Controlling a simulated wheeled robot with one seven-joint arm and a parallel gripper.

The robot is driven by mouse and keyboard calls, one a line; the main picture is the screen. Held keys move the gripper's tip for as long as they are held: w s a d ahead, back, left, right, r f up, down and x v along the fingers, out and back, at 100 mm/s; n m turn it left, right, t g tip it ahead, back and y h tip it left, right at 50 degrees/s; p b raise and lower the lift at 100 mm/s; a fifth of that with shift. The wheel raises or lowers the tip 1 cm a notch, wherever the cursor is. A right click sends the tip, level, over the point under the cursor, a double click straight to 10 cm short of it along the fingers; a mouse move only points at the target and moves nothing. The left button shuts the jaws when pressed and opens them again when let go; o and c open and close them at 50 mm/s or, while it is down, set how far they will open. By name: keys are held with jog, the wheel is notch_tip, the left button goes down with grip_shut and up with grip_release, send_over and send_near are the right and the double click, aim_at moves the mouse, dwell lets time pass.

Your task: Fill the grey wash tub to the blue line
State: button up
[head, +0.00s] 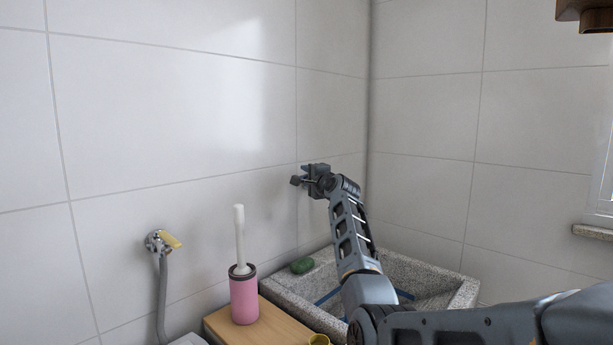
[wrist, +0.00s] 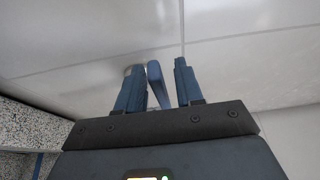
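The grey wash tub (head: 300,316) is a speckled stone basin in the corner of the tiled walls. Parts of a blue line (head: 328,297) show on its inner walls; my arm hides much of the inside, and I cannot tell the water level. My gripper (head: 298,180) is above the tub's back left, close to the left wall. In the wrist view, my gripper (wrist: 156,78) has its fingers apart, with a blue lever-like piece (wrist: 158,86) between them. The piece is close to the left finger, with a gap to the right one; I cannot tell if it touches.
A tap with a yellow handle (head: 172,240) and a grey hose (head: 162,298) is on the left wall. A pink brush holder (head: 244,300) with a white-handled brush stands on a wooden surface (head: 275,332). A green sponge (head: 302,265) lies on the tub's rim. A window is far right.

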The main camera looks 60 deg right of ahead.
jog(key=shift+w+d, duration=0.25)
jog(key=shift+w, duration=0.1)
grip_shut()
dwell(0.5)
